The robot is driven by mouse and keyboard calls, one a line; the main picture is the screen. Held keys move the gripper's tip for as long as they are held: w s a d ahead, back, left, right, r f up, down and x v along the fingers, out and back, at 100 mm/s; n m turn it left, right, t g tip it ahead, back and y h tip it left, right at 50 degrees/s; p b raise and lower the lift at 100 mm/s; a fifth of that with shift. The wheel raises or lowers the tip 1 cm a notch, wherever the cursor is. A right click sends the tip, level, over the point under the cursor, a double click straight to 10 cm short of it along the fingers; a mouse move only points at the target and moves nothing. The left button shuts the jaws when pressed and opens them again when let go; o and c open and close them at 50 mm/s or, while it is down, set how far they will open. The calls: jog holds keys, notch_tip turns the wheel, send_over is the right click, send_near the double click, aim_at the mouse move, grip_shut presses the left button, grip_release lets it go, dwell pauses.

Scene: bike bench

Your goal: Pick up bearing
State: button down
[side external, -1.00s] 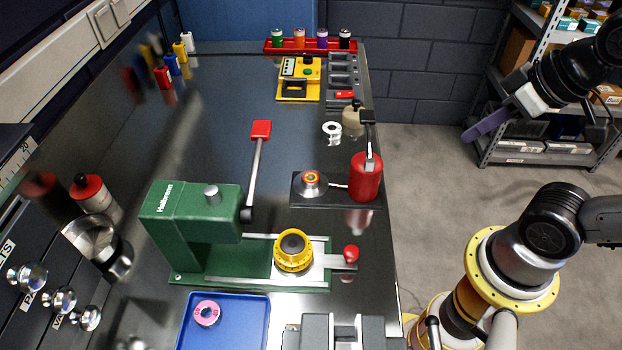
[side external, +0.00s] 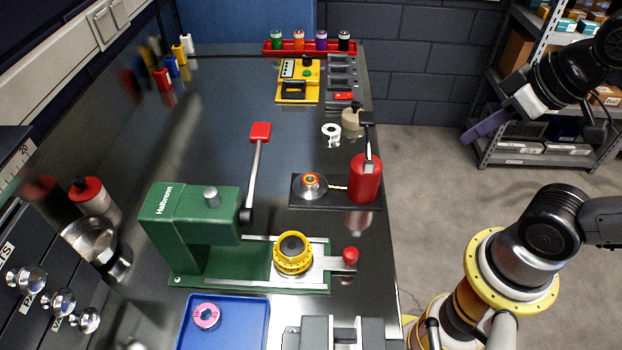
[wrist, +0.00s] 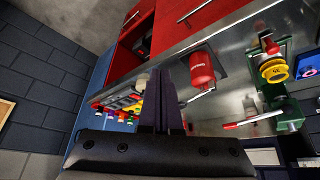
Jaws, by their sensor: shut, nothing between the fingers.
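The tray also shows at the right edge of the wrist view (wrist: 307,62). A white ring-shaped part (side external: 331,130) stands on the bench near its right edge; I cannot tell whether it is a bearing too. My gripper (side external: 470,139) is off the bench to the right, far from both. Its purple fingers are together and empty in the wrist view (wrist: 161,80).
A green press (side external: 190,215) with a yellow part (side external: 293,254) on its base stands beyond the tray. A red cylinder on a dark base (side external: 365,178) is behind it. A yellow meter (side external: 298,80) and red rack (side external: 310,48) are at the far end.

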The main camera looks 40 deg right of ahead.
dwell(0.3)
jog(key=shift+c, duration=1.8)
grip_release()
